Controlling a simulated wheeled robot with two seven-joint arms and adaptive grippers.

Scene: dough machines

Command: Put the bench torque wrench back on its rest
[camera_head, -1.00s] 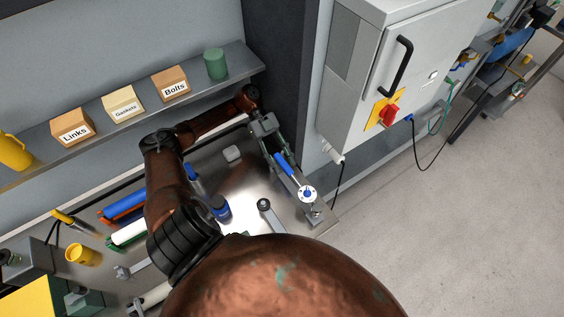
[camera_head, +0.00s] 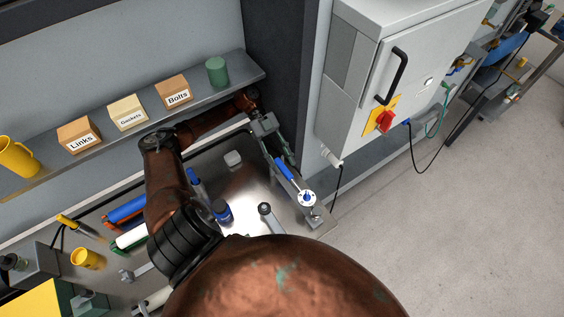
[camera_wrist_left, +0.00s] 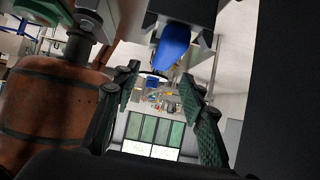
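The torque wrench (camera_head: 285,171) has a blue handle and a round white-and-blue dial at its lower end. In the head view it lies along a narrow grey metal strip at the right end of the bench, possibly its rest; I cannot tell whether it is seated. My left gripper (camera_head: 284,153) is at the upper end of the blue handle. In the left wrist view my gripper's two green-padded fingers (camera_wrist_left: 165,95) stand apart with nothing between them. The blue handle end (camera_wrist_left: 173,46) shows above and between them, apparently ungripped. My right gripper is not in view.
The steel bench (camera_head: 245,190) also holds a blue-capped bottle (camera_head: 221,211), a grey block (camera_head: 233,159) and a yellow cup (camera_head: 88,259). A shelf behind carries labelled boxes (camera_head: 174,93). A grey cabinet (camera_head: 365,90) stands to the right.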

